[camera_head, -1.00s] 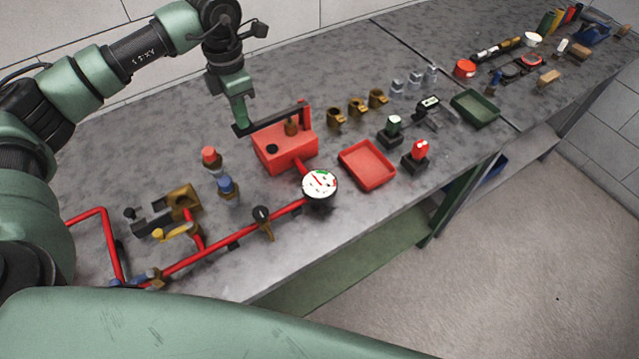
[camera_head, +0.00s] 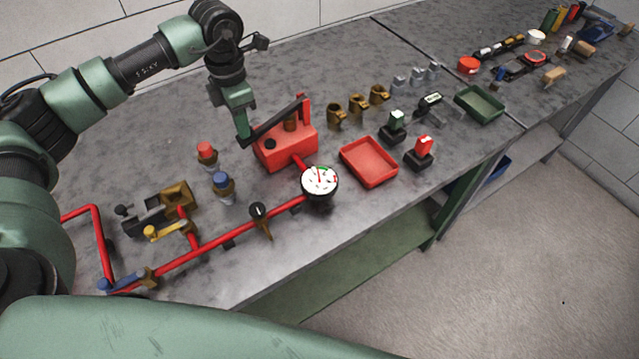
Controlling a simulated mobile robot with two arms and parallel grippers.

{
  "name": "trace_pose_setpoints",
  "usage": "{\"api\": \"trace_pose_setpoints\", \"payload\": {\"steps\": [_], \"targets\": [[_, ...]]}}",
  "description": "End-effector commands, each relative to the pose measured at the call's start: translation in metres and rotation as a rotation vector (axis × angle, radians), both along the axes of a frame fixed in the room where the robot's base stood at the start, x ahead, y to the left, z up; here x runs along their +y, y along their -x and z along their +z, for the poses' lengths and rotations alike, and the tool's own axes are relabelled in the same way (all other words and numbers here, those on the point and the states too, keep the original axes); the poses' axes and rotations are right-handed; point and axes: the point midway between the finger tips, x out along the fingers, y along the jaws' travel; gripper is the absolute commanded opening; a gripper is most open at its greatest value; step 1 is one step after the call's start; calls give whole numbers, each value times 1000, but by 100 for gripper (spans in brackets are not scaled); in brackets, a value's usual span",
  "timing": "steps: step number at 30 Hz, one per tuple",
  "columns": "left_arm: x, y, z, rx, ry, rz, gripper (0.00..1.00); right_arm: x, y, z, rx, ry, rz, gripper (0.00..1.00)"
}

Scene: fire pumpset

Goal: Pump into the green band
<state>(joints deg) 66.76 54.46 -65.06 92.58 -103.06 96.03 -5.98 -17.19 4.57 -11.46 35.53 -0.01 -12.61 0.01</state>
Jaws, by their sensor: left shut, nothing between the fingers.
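The red pump box (camera_head: 285,150) stands on the grey workbench. Its dark lever (camera_head: 276,121) slopes down to the left from a red upright (camera_head: 305,107) at the box's right. My left gripper (camera_head: 243,134) is shut with nothing in it. Its tips are at the lever's lower left end and seem to touch it from above. The round white gauge (camera_head: 319,181) sits in front of the pump, on the red pipe (camera_head: 222,239). It has a small green mark near the top, and its needle is too small to read surely. My right gripper is out of view.
Red-topped (camera_head: 206,154) and blue-topped (camera_head: 223,184) fittings stand left of the pump. A black-handled valve (camera_head: 259,212) and a yellow-handled valve (camera_head: 168,232) are on the pipework. A red tray (camera_head: 368,162) and several brass fittings lie to the right.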

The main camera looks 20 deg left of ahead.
Motion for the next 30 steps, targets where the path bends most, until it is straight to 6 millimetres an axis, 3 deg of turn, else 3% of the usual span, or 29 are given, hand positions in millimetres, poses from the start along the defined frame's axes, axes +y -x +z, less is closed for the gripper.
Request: {"api": "trace_pose_setpoints", "payload": {"steps": [2, 10, 30], "targets": [[0, 1, -9, 4, -1, 0, 0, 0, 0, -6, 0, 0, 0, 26], [0, 1, -3, 3, -1, 0, 0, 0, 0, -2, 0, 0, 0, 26], [0, 0, 50, 1, -1, -1, 0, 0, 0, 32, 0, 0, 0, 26]]}}
